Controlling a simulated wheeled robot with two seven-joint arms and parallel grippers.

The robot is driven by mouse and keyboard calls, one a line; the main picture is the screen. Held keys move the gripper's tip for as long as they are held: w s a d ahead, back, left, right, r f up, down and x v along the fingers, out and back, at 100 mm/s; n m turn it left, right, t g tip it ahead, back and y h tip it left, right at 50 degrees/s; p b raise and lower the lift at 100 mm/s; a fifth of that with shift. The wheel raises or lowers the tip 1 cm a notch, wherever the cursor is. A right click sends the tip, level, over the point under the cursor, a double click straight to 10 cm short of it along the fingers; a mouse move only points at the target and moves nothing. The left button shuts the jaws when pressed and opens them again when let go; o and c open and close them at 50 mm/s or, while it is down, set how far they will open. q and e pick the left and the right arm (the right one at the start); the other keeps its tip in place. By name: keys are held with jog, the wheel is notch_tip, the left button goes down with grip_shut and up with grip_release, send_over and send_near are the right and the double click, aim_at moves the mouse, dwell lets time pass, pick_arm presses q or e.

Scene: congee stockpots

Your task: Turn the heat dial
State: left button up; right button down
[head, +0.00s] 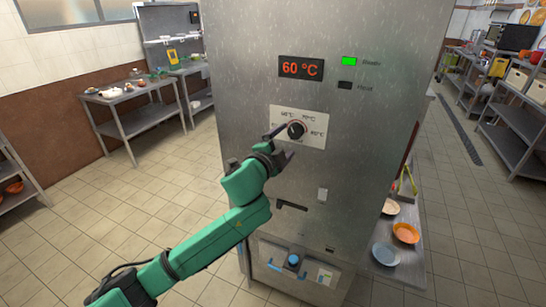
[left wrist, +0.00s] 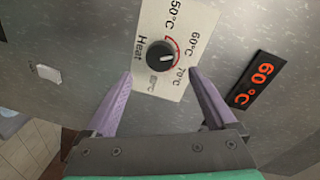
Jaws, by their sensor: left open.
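The heat dial (head: 296,130) is a round black knob on a white plate (head: 317,138) on the front of a tall steel machine. In the left wrist view the dial (left wrist: 160,54) sits just beyond the fingertips, with temperature marks and the word Heat around it. My left gripper (head: 282,145) is open, its two purple fingers (left wrist: 161,74) pointing at the plate, one on each side of the dial's line. The fingers look apart from the knob; the exact gap is unclear. A red display (head: 301,68) reads 60 °C. My right gripper is not seen.
A green light (head: 349,61) is lit above a dark one (head: 345,85). Below the dial are a slot and a blue knob (head: 293,260). A side shelf at right holds bowls (head: 405,233). Steel tables (head: 130,95) stand at left. The tiled floor (head: 75,225) around is mostly free.

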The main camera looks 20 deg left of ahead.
pick_arm(q)
jog(key=s+a+b, duration=0.1)
jog(key=s+b, duration=0.1)
jog(key=s, duration=0.6)
jog(key=shift+r, duration=0.35)
jog(key=shift+s, duration=0.1)
